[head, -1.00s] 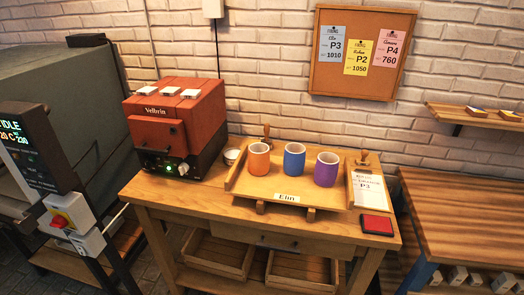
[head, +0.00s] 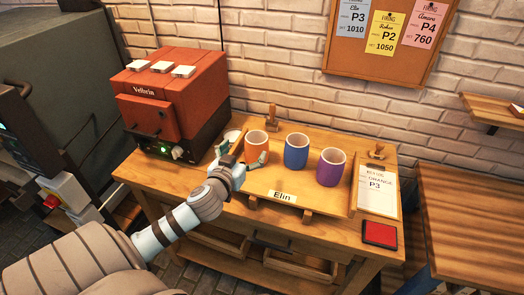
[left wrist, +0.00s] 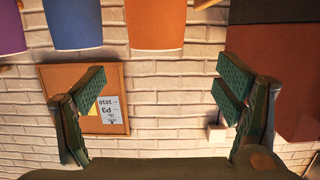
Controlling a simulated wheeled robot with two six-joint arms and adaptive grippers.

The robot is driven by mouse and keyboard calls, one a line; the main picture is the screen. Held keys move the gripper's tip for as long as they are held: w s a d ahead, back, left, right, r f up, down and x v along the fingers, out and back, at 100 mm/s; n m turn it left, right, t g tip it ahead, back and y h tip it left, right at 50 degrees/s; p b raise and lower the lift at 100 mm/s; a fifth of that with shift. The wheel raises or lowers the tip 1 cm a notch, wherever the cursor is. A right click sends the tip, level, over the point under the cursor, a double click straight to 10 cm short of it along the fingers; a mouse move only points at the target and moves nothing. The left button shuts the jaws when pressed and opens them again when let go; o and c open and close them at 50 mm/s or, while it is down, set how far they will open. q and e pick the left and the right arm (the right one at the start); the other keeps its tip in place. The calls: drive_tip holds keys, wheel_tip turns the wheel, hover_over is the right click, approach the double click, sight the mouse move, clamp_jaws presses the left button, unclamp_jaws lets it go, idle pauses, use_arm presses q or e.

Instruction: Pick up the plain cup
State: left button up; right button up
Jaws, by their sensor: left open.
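Three cups stand upright in a row on a wooden tray (head: 314,199) labelled "Elin": an orange cup (head: 257,146), a blue cup (head: 296,152) and a purple cup (head: 331,168). None shows a visible pattern, so I cannot tell which one the task calls plain. My left gripper (head: 242,156) is open and empty, just in front of the orange cup, with its fingers toward it. In the left wrist view the picture is upside down; the orange cup (left wrist: 156,22) lies ahead, between the open fingers' directions but apart from them. My right gripper is not in view.
A red kiln (head: 172,102) stands left of the tray. A stamp (head: 272,118) is behind it. A pinboard (head: 390,40) hangs on the brick wall.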

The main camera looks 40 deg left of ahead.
sight(260, 133)
use_arm(q)
drive_tip(key=x, duration=1)
drive_tip(key=shift+w+d+f, duration=0.2)
drive_tip(key=shift+f, duration=0.05)
drive_tip(key=c, duration=1.9)
